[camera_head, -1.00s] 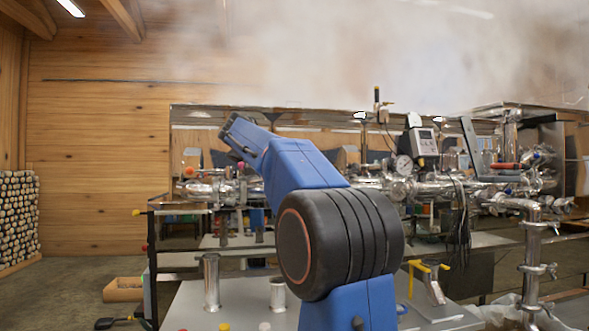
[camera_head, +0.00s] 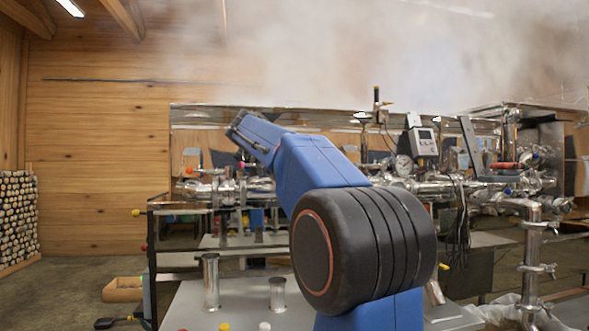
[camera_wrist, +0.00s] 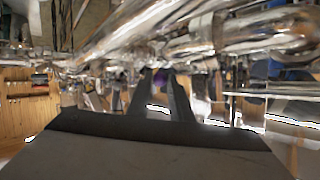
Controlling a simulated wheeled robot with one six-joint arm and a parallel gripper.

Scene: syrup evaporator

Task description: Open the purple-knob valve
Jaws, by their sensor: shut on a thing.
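My gripper (camera_wrist: 161,78) shows in the wrist view as two dark fingers reaching away from the camera toward the shiny steel pipework. A small patch of purple, the purple knob (camera_wrist: 161,83), shows between the fingers near their tips. The fingers are shut on it. The valve body and the handle's angle are blurred and cannot be made out. In the head view my own blue arm covers the middle of the picture, and my gripper cannot be seen there.
Steel pipes (camera_wrist: 150,30) run close above the fingers. A gauge (camera_head: 403,165) and a grey display box (camera_head: 423,143) stand on the evaporator. Steel cups (camera_head: 211,282) stand on the table in front. Steam hangs above. The floor at left is mostly clear.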

